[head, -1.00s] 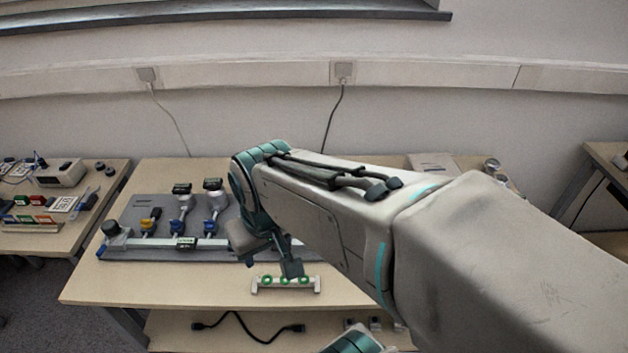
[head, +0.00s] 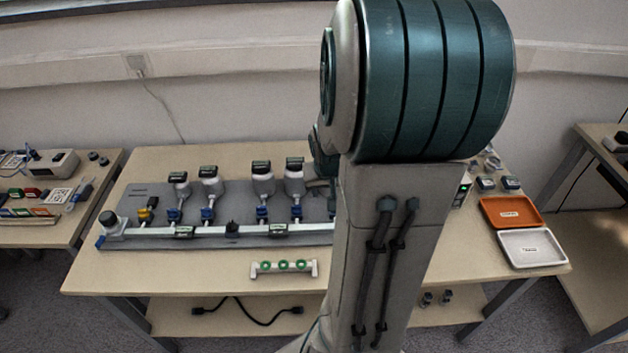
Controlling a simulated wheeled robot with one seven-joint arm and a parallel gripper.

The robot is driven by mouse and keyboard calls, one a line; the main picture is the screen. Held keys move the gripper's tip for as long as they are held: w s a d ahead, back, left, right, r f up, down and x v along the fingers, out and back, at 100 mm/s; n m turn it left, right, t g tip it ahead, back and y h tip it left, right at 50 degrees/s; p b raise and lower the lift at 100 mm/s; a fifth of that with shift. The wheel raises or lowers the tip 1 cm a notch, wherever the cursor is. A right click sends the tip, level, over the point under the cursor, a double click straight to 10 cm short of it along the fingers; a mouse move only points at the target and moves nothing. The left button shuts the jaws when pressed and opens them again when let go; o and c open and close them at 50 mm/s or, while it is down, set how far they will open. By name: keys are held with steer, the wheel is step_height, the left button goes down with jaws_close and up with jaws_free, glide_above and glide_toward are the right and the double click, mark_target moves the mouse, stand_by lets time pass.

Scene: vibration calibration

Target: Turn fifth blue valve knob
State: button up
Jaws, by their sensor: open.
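A grey valve panel (head: 235,208) lies on the wooden table with a pale pipe (head: 268,232) along its front. Several blue valve knobs stand in a row below round gauges with dark tops, from the leftmost blue knob (head: 174,215) to the rightmost clearly visible one (head: 296,212). A yellow knob (head: 146,214) is left of them. My arm covers the panel's right end, so I cannot make out a fifth blue knob there. A dark part of my gripper (head: 327,170) shows at the arm's left edge, just right of the rightmost visible gauge; its fingertips are mostly hidden.
A white rack with green rings (head: 284,268) stands in front of the panel. An orange tray (head: 510,212) and a white tray (head: 530,248) lie at the table's right. A side table (head: 55,225) with small devices stands left. The table's front left is clear.

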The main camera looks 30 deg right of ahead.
steer(key=shift+m+t, duration=0.3)
steer(key=shift+m, duration=0.2)
steer(key=d+b+x, duration=0.1)
steer(key=b+x, duration=0.2)
steer(key=x, duration=0.2)
steer(key=d+b+x, duration=0.1)
steer(key=b+x, duration=0.2)
steer(key=x, duration=0.2)
steer(key=d+b+x, duration=0.1)
steer(key=b+x, duration=0.2)
steer(key=x, duration=0.2)
steer(key=shift+s, duration=0.15)
steer(key=c, duration=1)
